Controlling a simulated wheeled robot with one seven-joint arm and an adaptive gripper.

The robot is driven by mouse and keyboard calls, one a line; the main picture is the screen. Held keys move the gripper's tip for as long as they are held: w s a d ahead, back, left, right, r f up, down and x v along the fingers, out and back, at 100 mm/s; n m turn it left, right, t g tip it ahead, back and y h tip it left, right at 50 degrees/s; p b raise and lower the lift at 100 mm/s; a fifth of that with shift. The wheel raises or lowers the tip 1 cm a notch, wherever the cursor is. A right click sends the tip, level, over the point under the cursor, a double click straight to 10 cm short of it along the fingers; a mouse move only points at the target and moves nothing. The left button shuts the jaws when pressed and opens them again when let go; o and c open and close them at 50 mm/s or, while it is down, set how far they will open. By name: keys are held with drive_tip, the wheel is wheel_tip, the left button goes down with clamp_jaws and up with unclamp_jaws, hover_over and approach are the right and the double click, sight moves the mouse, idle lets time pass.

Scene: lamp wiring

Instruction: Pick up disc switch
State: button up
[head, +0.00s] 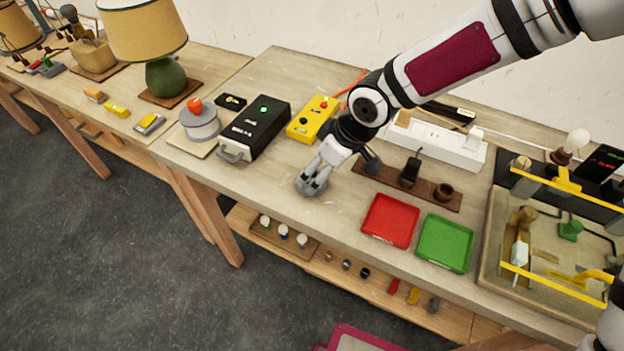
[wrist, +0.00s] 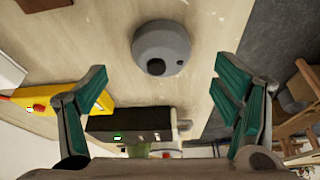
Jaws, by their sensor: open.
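The disc switch (wrist: 173,42) is a round grey disc with a dark round spot and a small dark mark on its side. It lies on the light wooden table in the wrist view, beyond and between my fingertips. My gripper (wrist: 160,78) is open with teal pads, one finger on each side, and nothing between them touches the pads. In the head view my gripper (head: 340,175) hangs low over the table, right of the black box. There the disc cannot be told apart from the grey fingers.
The black box (head: 257,128) and yellow box (head: 314,117) stand left of my gripper. A brown board (head: 430,193) with dark posts stands to the right. Red (head: 390,221) and green (head: 445,243) trays lie near the front edge. Bare table lies in front of the black box.

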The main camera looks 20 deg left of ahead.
sight(314, 175)
drive_tip(key=x, duration=0.4)
drive_tip(key=shift+s+a, duration=0.15)
drive_tip(key=shift+a, duration=0.05)
drive_tip(key=shift+a+f, duration=0.15)
drive_tip(key=shift+f, duration=0.35)
drive_tip(key=c, duration=1.3)
